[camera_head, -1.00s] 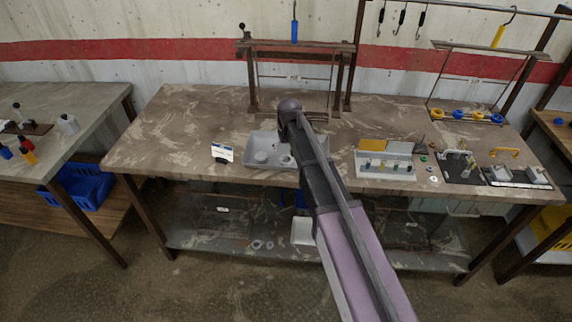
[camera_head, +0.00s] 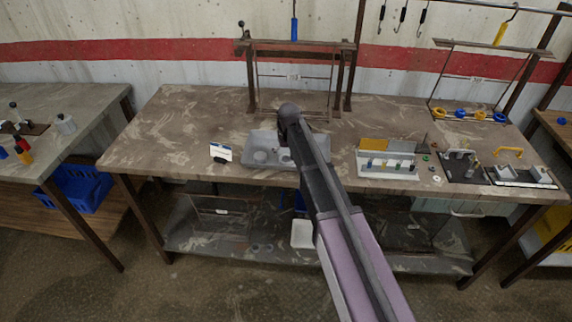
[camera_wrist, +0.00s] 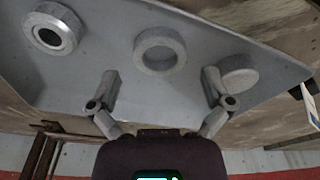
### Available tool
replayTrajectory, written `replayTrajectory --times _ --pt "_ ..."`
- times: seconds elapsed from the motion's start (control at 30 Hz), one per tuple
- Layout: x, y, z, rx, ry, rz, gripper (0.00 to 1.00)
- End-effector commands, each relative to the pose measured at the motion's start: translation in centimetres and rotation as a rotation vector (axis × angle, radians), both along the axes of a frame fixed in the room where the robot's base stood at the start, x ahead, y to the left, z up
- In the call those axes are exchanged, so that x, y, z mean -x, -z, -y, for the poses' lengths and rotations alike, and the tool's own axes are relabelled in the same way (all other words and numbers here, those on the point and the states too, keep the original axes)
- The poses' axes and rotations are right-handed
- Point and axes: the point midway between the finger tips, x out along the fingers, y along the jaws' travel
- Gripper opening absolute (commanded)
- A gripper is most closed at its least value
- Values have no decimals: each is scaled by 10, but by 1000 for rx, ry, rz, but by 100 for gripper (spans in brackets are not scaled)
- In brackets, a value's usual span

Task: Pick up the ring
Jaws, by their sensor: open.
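A grey ring (camera_wrist: 179,42) with a wide round hole lies flat in the light grey tray (camera_wrist: 110,32), in the middle of the wrist view. A thicker metal ring-like part (camera_wrist: 72,27) lies to its left and a plain grey disc (camera_wrist: 238,82) to its right. My gripper (camera_wrist: 161,90) is open and empty. Its fingers are spread on either side below the grey ring in the picture, apart from it. In the head view the tray (camera_head: 246,150) is on the bench, and my arm hides the gripper and part of the tray.
The bench (camera_head: 185,125) has a rack frame (camera_head: 252,80) behind the tray. A small white and blue card (camera_head: 221,152) stands left of the tray. A grey box with small parts (camera_head: 372,172) is to the right. The bench's left part is clear.

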Motion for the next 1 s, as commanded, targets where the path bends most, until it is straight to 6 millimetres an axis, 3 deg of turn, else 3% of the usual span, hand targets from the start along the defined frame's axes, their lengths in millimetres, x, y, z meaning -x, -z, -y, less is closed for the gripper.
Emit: replayTrajectory --times 0.1,0.3,0.97,1.0 --pt "-2 13 -1 0 0 0 100" --pt "-3 21 -1 0 0 0 100" --pt "-3 21 -1 0 0 0 100" --pt "-3 21 -1 0 0 0 88"
